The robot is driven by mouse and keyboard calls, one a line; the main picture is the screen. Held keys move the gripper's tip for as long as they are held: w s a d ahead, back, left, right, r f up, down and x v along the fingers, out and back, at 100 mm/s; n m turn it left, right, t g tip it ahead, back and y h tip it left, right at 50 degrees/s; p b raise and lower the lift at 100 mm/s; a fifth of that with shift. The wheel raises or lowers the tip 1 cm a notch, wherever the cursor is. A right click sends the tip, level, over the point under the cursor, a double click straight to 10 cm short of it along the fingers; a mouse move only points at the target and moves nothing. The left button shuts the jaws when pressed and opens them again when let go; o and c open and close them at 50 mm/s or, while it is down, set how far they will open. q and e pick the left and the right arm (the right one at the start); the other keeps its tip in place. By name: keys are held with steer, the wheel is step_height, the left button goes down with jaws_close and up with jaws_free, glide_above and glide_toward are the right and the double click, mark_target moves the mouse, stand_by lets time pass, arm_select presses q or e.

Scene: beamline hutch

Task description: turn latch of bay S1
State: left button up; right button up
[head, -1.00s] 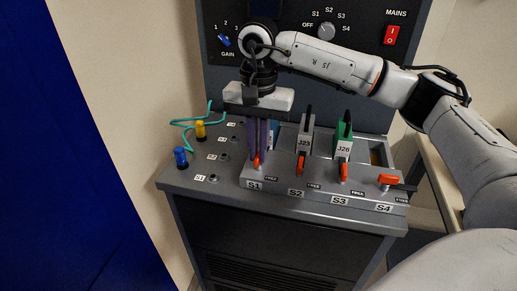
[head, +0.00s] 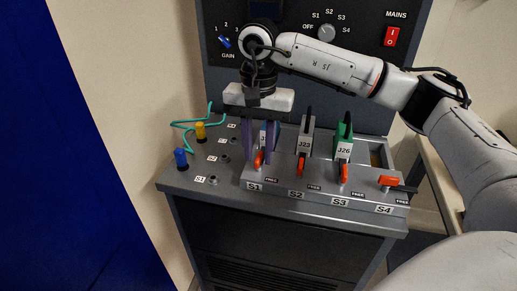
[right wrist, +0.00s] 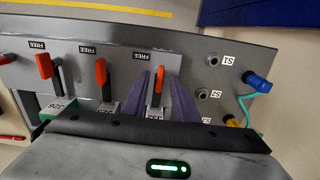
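The S1 latch has an orange handle (head: 258,161) at the front of the leftmost bay, above the S1 label (head: 255,187). It points toward the panel's front edge, like the S2 and S3 handles. My right gripper (head: 258,160) reaches down from above with its purple fingers spread, one on each side of the latch. In the right wrist view the orange handle (right wrist: 158,74) stands between the two fingers, with visible gaps; contact is not clear. A module in bay S1 is mostly hidden behind the fingers. My left gripper is out of view.
Orange handles at S2 (head: 301,165) and S3 (head: 344,173) stand close to the right; the S4 handle (head: 389,180) lies crosswise. Modules J23 (head: 304,142) and J26 (head: 344,150) rise behind. Blue (head: 181,158) and yellow (head: 200,131) plugs with a teal cable stand left.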

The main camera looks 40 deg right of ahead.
mark_target(258, 156)
step_height(258, 156, up, 10)
steer(key=shift+r, duration=0.15)
stand_by(0.3)
stand_by(0.4)
